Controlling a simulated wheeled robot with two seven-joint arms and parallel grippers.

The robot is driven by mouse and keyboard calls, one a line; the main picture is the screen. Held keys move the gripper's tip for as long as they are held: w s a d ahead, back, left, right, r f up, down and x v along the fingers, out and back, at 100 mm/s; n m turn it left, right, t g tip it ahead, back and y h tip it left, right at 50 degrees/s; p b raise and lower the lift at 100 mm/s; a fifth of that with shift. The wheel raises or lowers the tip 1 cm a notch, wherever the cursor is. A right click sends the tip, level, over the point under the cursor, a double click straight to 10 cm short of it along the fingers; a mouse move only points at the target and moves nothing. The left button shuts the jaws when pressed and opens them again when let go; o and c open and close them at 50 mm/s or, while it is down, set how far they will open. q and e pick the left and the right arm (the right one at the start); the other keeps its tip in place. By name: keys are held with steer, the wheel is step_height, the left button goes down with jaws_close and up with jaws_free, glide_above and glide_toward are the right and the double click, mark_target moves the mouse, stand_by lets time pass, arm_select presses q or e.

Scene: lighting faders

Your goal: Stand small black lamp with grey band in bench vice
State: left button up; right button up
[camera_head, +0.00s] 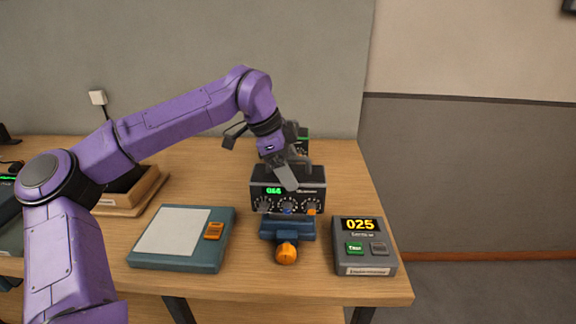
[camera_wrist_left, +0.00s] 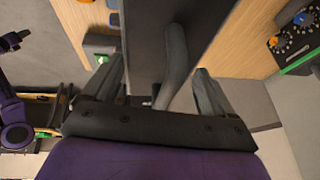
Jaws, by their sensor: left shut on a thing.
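My left gripper (camera_head: 290,176) hangs tilted in front of the black dial box, above the bench vice (camera_head: 297,230). The vice is blue with an orange knob and stands near the table's front edge. In the left wrist view, my left gripper (camera_wrist_left: 158,92) has a dark curved piece (camera_wrist_left: 175,65) between its fingers, against a broad black surface. I take the dark piece to be part of the small black lamp. Its grey band cannot be made out. In the head view the lamp is mostly hidden by the gripper and wrist. My right gripper is out of view.
The black dial box (camera_head: 260,177) with a green display stands just behind the vice. A grey meter (camera_head: 365,265) reading 025 is to its right. A blue-green pad (camera_head: 175,262) lies to its left. A wooden tray (camera_head: 145,190) sits further left. Table between pad and vice is clear.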

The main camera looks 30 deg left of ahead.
arm_select(q)
steer(key=shift+f+b, duration=0.2)
steer(key=shift+b, duration=0.25)
stand_by(0.4)
steer(key=o, duration=1.3)
steer(key=shift+s+d+f, duration=0.1)
steer(key=shift+r, duration=0.35)
steer(key=shift+r+p, duration=2.5)
steer(key=shift+r, duration=1.25)
steer(key=shift+f, duration=0.1)
